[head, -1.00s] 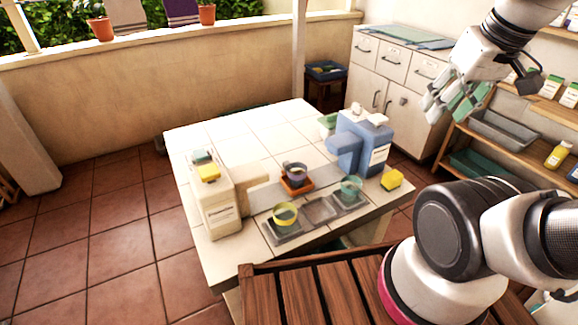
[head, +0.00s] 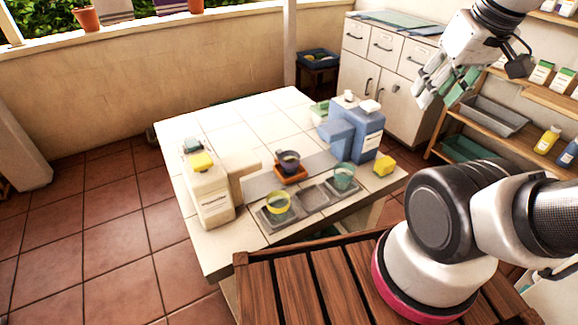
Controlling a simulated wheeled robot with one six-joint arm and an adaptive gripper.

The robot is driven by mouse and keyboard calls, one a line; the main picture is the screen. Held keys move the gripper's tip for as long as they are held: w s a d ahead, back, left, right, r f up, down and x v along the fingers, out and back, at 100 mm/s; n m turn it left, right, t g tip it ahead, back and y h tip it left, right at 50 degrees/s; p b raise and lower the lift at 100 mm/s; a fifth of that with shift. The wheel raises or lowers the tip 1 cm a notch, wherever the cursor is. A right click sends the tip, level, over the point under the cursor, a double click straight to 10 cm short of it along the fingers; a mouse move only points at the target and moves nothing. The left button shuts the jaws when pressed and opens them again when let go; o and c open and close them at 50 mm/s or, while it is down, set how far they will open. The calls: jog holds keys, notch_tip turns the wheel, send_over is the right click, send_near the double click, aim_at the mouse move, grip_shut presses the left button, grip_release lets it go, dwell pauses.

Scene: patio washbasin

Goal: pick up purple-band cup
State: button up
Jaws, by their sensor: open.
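The cup with a dark purple band (head: 289,160) stands upright on an orange-brown block (head: 291,176), behind the tray on the white tiled table. A yellow-banded cup (head: 278,203) stands at the left of the grey tray (head: 313,198). A teal-banded cup (head: 343,177) stands at its right. My gripper (head: 440,88) is open, high at the upper right, in front of the cabinet in the picture and well apart from all the cups. Nothing shows between its fingers.
A cream dispenser with a yellow sponge on top (head: 207,190) stands left of the cups. A blue dispenser (head: 355,130) and a yellow sponge (head: 384,165) stand right. The table's back left (head: 215,130) is clear. A slatted wooden surface (head: 300,285) lies in front.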

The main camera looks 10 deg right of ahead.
jog(key=shift+o, duration=0.2)
jog(key=o, duration=0.3)
jog(key=shift+a, duration=0.1)
jog(key=n+g, duration=0.4)
jog(key=n, duration=1.8)
send_near(290, 160)
jog(key=s+f, duration=0.1)
jog(key=s, duration=0.1)
jog(key=f, duration=0.7)
jog(key=shift+w+a+f, duration=0.1)
jog(key=shift+a+f, duration=0.1)
jog(key=shift+f, duration=0.05)
jog(key=c, duration=0.8)
